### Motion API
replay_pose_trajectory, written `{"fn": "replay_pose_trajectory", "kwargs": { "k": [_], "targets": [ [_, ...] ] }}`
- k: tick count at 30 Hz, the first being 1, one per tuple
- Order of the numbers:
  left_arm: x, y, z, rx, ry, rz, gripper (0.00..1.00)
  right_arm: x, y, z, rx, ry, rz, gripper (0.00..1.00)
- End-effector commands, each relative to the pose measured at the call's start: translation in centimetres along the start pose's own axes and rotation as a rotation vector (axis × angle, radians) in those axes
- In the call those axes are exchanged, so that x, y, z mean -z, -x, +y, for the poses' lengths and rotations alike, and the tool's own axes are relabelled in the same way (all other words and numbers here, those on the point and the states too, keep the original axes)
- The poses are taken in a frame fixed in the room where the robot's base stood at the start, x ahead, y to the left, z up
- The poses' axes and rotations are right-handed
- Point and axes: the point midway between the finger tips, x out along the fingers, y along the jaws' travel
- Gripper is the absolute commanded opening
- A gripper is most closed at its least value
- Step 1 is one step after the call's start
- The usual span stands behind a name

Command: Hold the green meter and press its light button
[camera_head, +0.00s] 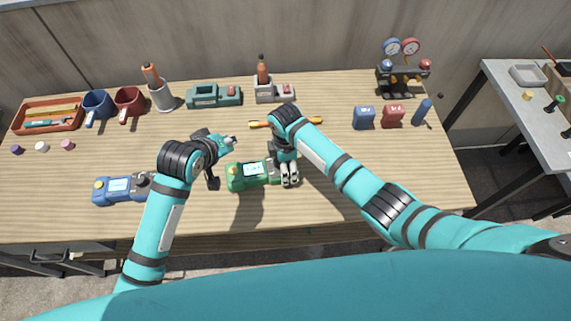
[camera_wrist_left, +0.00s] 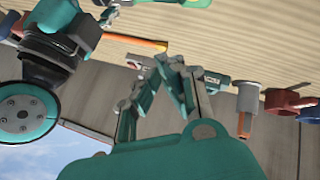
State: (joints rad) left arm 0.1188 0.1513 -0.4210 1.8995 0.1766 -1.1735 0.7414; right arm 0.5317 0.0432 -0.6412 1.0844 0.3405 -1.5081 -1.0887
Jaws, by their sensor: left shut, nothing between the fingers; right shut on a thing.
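The green meter (camera_head: 236,181), with a pale lit-looking screen, is at the middle front of the table. My right gripper (camera_head: 289,179) is shut on its right end. Whether the meter touches the table I cannot tell. My left gripper (camera_head: 231,140) is shut and empty, just behind the meter and apart from it. In the left wrist view, the left fingers (camera_wrist_left: 173,62) meet at their tips with nothing between them. Part of the green meter (camera_wrist_left: 188,3) shows at that view's top edge. The light button is too small to tell for sure.
A blue meter (camera_head: 122,189) lies to the left, partly behind my left arm. An orange-handled tool (camera_head: 260,124) lies behind the grippers. Mugs, holders, a green device (camera_head: 213,96) and gauges (camera_head: 402,50) line the back. The table's right front is clear.

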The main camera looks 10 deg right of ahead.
Motion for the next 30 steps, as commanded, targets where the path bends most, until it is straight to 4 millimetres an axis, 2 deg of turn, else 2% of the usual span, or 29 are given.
{"fn": "replay_pose_trajectory", "kwargs": {
  "k": [3, 8, 21, 30],
  "targets": [
    [0.3, 0.5, -1.0, 0.006, 0.094, 0.04, 0.0, 0.0, 0.0, 0.0, 0.0, 0.0, -0.001, 0.29],
    [0.1, 0.0, -1.7, 0.01, 0.122, 0.054, 0.0, 0.0, 0.0, 0.0, 0.0, 0.001, -0.001, 0.29],
    [-3.1, -4.2, -4.3, 0.01, 0.119, 0.049, 0.0, 0.0, 0.0, 0.0, 0.0, 0.001, -0.001, 0.29],
    [-4.1, -5.6, -5.1, 0.008, 0.118, 0.051, 0.0, 0.0, 0.0, 0.0, 0.0, 0.001, -0.001, 0.29]
  ]
}}
